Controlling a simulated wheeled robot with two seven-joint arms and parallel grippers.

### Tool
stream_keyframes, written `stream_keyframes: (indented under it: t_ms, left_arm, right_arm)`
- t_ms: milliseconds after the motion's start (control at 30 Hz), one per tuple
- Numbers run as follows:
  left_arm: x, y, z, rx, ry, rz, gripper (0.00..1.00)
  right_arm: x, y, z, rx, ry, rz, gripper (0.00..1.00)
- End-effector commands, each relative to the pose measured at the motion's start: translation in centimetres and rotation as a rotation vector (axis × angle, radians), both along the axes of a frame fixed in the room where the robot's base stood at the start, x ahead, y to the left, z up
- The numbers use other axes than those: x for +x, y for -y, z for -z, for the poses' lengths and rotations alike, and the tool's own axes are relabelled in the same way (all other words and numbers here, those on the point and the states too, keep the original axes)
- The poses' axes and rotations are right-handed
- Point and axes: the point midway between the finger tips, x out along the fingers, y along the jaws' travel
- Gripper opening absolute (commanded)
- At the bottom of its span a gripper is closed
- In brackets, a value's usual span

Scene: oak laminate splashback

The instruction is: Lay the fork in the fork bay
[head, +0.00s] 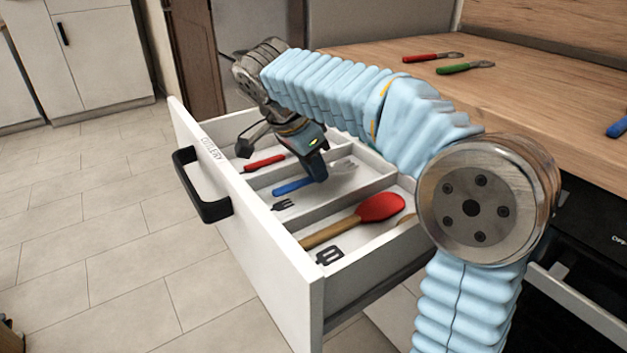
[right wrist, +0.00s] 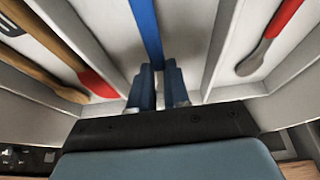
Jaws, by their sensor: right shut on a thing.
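The fork has a blue handle (head: 291,187) and pale tines (head: 343,168). It is inside the middle compartment of the open drawer, the one with a fork mark (head: 283,205) at its front end. My right gripper (head: 316,172) reaches down into this bay and is shut on the fork's handle. In the right wrist view the blue handle (right wrist: 146,30) runs between the fingers of the gripper (right wrist: 158,95), with divider walls on both sides. The fork lies low along the bay; I cannot tell whether it touches the floor. My left gripper is not in view.
A red-handled utensil (head: 264,163) lies in the far bay. A red-headed wooden spoon (head: 380,207) lies in the near bay. The drawer's front panel (head: 290,255) carries a black handle. A red-handled utensil (head: 430,57) and a green one (head: 465,67) lie on the wooden counter.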

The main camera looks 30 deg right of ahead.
Motion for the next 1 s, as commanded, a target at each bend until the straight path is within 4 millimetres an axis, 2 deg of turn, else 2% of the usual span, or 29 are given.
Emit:
stream_keyframes:
  t_ms: [33,133,600,633,800,1000]
  left_arm:
    - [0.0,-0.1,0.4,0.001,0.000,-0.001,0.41]
    - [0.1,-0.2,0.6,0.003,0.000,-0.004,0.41]
    - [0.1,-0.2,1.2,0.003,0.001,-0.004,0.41]
    - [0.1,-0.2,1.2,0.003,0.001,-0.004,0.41]
    - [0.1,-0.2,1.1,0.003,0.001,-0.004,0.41]
    - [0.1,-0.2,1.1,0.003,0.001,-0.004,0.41]
  right_arm:
    - [0.0,0.0,1.0,-0.001,-0.003,0.000,0.00]
    - [-0.1,0.0,2.4,0.000,-0.002,0.001,0.00]
    - [0.0,0.0,3.2,0.000,-0.001,0.000,0.00]
    - [0.0,0.0,3.2,0.000,-0.002,0.001,0.17]
    - [-0.1,0.0,3.2,0.000,-0.007,0.002,0.41]
    - [-0.2,0.0,3.4,0.001,-0.012,0.004,0.41]
